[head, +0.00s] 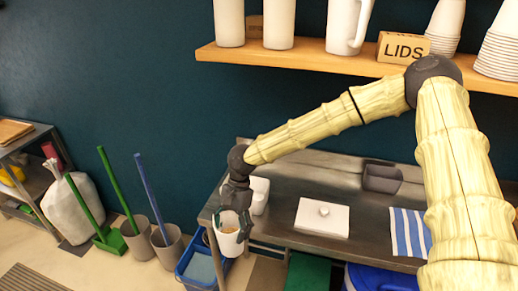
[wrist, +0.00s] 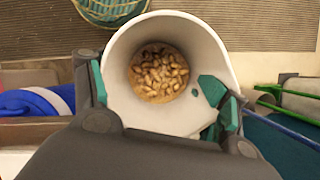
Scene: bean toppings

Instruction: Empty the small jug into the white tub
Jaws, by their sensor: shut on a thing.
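The small jug (head: 227,243) is white and hangs from my gripper (head: 235,212) in front of the counter's left end. It looks roughly upright. In the wrist view the jug (wrist: 150,118) is seen from above, with brown beans (wrist: 158,73) lying at its bottom. The green pads of my gripper (wrist: 155,88) are on either side of its wall, shut on it. A white container (head: 260,193), which may be the white tub, stands on the counter just behind my gripper and is partly hidden by it. Its inside is not clear.
The steel counter (head: 285,190) holds a white lidded box (head: 322,218), a dark grey container (head: 381,177) and a striped cloth (head: 408,232). A blue bin (head: 199,270) stands on the floor below the jug. A shelf (head: 300,57) runs above.

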